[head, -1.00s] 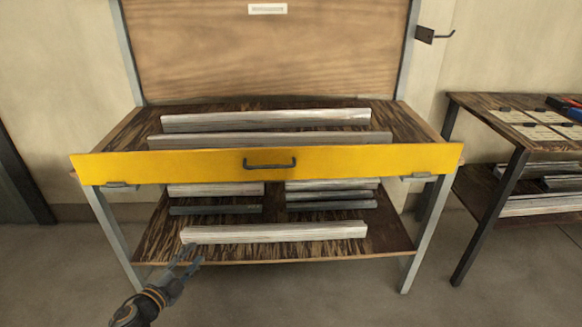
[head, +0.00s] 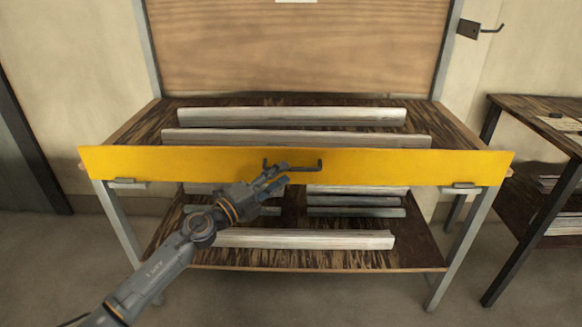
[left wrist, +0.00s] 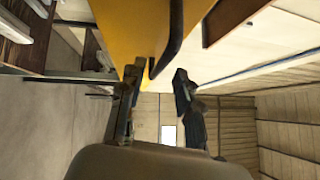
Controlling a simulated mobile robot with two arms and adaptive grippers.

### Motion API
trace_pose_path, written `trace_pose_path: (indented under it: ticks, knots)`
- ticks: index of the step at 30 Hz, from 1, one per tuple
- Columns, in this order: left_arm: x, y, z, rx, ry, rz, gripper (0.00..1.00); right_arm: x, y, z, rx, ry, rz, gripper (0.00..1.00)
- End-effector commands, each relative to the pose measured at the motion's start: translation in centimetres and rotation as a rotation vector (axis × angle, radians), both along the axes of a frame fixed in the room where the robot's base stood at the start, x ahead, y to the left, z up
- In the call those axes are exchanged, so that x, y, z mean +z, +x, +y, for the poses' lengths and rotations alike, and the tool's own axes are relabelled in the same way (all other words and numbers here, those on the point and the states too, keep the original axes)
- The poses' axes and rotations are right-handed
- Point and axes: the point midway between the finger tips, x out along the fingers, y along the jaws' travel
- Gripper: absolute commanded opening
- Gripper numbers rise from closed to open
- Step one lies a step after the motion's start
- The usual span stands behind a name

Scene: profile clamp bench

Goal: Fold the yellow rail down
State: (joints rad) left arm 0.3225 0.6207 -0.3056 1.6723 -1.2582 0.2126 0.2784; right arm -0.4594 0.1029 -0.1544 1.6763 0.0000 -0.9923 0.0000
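The yellow rail (head: 410,166) stands upright on its long edge across the front of the bench, above the lower shelf. Its dark handle (head: 308,169) sits at the middle of its front face, partly covered by my left gripper (head: 274,178). In the left wrist view, the two fingers (left wrist: 157,85) are apart. The rail (left wrist: 128,22) and the dark handle (left wrist: 174,35) lie just beyond the fingertips, with the handle's near end around the gap between them. I cannot tell whether the fingers touch it. My right gripper is out of view.
Several pale profiles lie on the bench top (head: 165,118) and lower shelf (head: 300,255). Small metal brackets (head: 467,185) sit under the rail's ends. A wooden back panel (head: 300,50) rises behind. A second table (head: 497,101) stands at right. The front floor is clear.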

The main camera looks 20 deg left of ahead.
Motion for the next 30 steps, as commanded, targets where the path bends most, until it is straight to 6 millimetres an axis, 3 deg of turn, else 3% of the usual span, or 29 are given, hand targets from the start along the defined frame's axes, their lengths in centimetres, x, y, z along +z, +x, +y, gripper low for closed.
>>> trace_pose_path:
  ticks: [7, 19, 24, 30]
  knots:
    - [0.4, 2.9, -1.6, 0.0, -0.001, 0.0, 0.34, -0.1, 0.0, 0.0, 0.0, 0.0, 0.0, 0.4]
    - [0.5, 3.5, -2.0, -0.001, -0.001, 0.002, 0.34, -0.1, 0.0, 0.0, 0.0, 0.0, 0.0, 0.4]
    - [0.5, 3.5, -2.0, 0.0, -0.001, 0.002, 0.0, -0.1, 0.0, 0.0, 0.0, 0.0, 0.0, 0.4]
    - [0.5, 3.5, -2.0, 0.0, -0.001, 0.002, 0.0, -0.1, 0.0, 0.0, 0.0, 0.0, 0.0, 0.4]
